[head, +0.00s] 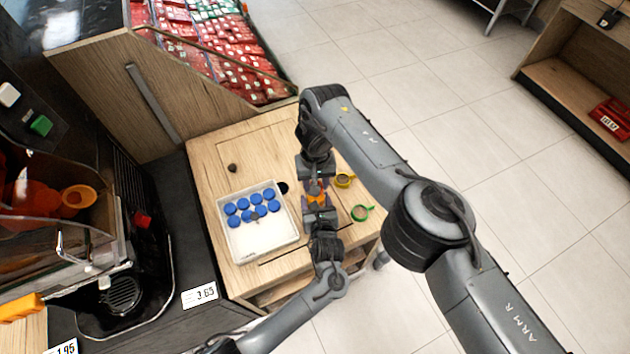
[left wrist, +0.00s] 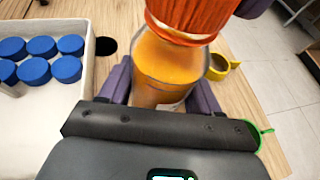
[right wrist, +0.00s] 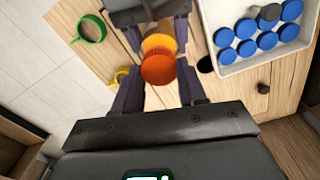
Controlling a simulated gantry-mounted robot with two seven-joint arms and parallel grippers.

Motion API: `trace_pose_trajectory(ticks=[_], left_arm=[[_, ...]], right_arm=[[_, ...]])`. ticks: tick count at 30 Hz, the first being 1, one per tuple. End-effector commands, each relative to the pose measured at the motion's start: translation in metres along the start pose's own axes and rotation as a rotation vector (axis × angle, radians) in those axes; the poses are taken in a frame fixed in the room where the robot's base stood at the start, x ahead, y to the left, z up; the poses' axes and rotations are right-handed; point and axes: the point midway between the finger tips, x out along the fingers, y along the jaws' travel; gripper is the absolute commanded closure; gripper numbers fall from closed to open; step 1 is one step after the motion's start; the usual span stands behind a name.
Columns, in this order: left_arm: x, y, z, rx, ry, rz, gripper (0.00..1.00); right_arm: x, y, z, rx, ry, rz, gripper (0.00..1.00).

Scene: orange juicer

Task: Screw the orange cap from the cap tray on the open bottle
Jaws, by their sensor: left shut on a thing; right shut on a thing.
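A bottle of orange juice (left wrist: 165,68) is held between the dark purple fingers of my left gripper (left wrist: 160,90), which also shows in the head view (head: 318,210). A ribbed orange cap (left wrist: 190,14) is at the bottle's mouth; it also shows in the right wrist view (right wrist: 158,68). My right gripper (right wrist: 160,88) is shut on the cap, facing the left gripper; it also shows in the head view (head: 316,184). I cannot tell how far the cap is seated on the thread. The white cap tray (head: 282,240) holds several blue caps (head: 256,198).
A yellow ring-shaped item (head: 345,180) and a green one (head: 361,213) lie right of the grippers on the wooden counter (head: 215,150). A dark knob (head: 232,167) and a black round hole (head: 283,188) are near the tray. The juicer (head: 60,230) stands at left.

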Motion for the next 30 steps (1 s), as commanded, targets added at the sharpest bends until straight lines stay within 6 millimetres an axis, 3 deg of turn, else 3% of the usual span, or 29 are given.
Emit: trace_pose_trajectory(ticks=[9, 13, 18, 26, 27, 30], left_arm=[[0.0000, 0.0006, -0.0014, 0.002, 0.003, 0.001, 1.00], [0.0001, 0.0007, -0.0015, 0.002, 0.003, 0.001, 1.00], [0.0001, 0.0007, -0.0016, 0.002, 0.003, 0.001, 1.00], [0.0001, 0.0008, -0.0018, 0.002, 0.004, 0.001, 1.00], [0.0001, 0.0008, -0.0018, 0.002, 0.004, 0.001, 1.00], [0.0001, 0.0008, -0.0018, 0.002, 0.004, 0.001, 1.00]], right_arm=[[-0.0010, 0.0018, -0.0002, 0.662, 0.003, 0.000, 0.87], [-0.0010, 0.0018, 0.0003, 0.869, 0.002, -0.001, 0.87], [-0.0010, 0.0021, 0.0006, 0.989, 0.002, -0.001, 0.87], [-0.0010, 0.0022, 0.0005, 0.998, 0.002, -0.001, 0.87], [-0.0010, 0.0022, 0.0005, 0.997, 0.002, -0.001, 0.58], [-0.0008, 0.0021, 0.0006, 0.997, 0.002, -0.001, 0.42]])
